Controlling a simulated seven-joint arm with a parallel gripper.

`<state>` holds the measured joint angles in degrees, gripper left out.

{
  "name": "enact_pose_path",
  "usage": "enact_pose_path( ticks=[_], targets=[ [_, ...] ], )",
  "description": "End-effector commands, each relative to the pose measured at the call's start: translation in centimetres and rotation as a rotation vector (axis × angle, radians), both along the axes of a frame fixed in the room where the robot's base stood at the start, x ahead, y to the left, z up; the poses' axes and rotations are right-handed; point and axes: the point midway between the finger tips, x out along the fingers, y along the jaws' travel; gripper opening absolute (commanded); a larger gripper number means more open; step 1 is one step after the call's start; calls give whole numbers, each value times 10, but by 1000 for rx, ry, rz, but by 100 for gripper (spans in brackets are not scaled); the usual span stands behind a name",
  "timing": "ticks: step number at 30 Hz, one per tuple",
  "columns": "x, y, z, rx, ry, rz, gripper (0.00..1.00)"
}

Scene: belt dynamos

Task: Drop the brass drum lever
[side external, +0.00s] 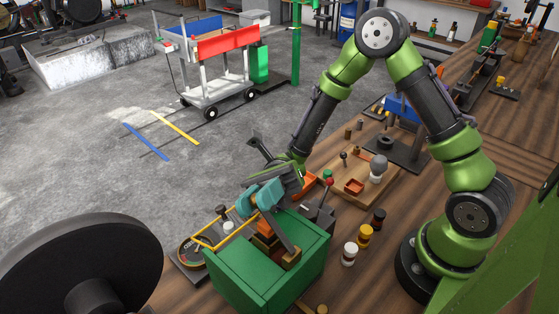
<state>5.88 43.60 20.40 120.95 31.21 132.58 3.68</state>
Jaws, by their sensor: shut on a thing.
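My gripper (264,196) is low over the green box (240,277), near the middle of the side external view. It is shut, but the arm's end and nearby parts hide much of what lies between its fingers. Orange-brown brass-coloured blocks (266,243) and a slanted grey bar (284,233) sit just below it, over the top of the box. I cannot tell which of these parts is the brass drum lever. A small lever with a red knob (328,183) stands just right of the gripper.
Black, yellow and white small pots (349,254) stand right of the green box. A wooden board (352,187) with knobs lies behind them. A large dark disc (75,265) fills the lower left. A trolley (215,65) stands on the open floor.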

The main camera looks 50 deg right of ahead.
Motion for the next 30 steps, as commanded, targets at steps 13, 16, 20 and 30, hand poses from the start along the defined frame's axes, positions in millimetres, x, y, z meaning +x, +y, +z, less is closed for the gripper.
enact_pose_path(
  ticks=[13,16,20,30],
  targets=[
    [1,-1,-1,-2,-2,0,48],
    [4,-8,-5,-2,-1,-4,48],
    [15,-29,-6,-1,-4,-8,48],
    [44,-97,-6,-2,-3,-7,48]
  ],
)
